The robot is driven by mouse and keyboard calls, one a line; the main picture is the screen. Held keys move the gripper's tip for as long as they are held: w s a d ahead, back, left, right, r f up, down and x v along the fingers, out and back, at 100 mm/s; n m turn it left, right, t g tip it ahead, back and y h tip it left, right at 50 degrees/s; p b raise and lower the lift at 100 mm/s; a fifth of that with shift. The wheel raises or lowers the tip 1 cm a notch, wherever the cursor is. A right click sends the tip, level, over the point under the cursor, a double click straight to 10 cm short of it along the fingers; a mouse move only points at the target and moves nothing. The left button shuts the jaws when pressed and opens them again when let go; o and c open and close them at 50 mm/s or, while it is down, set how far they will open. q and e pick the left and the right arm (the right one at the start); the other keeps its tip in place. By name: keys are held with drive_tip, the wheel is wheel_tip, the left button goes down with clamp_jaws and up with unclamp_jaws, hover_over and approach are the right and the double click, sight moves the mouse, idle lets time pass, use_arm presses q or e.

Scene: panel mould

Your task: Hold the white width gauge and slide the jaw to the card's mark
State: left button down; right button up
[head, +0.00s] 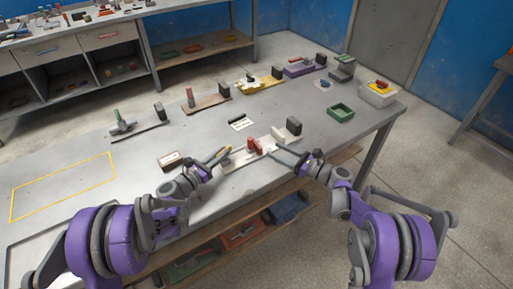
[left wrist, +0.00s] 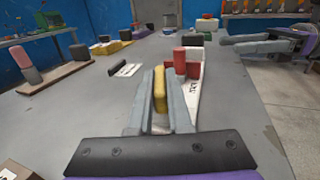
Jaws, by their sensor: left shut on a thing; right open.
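The white width gauge (head: 285,137) lies on the table in front of me, with a red upright piece (head: 253,145) and a black block (head: 293,126). Its lettered white base shows in the left wrist view (left wrist: 195,88). My left gripper (head: 226,150) is shut on a yellow upright piece (left wrist: 158,87) at the gauge's near-left end; I cannot tell whether that piece joins the gauge. My right gripper (head: 273,148) is open beside the red piece, on its right. The card (head: 240,122) lies flat behind the gauge; its mark is too small to read.
Brown (head: 206,98), yellow (head: 260,83) and purple (head: 305,67) gauges stand along the back. A green tray (head: 340,117) lies to the right. A small labelled box (head: 171,160) is left of my left gripper. The table's left part is mostly clear.

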use_arm(q)
drive_tip(key=c, duration=0.8)
unclamp_jaws()
drive_tip(key=shift+o, duration=0.2)
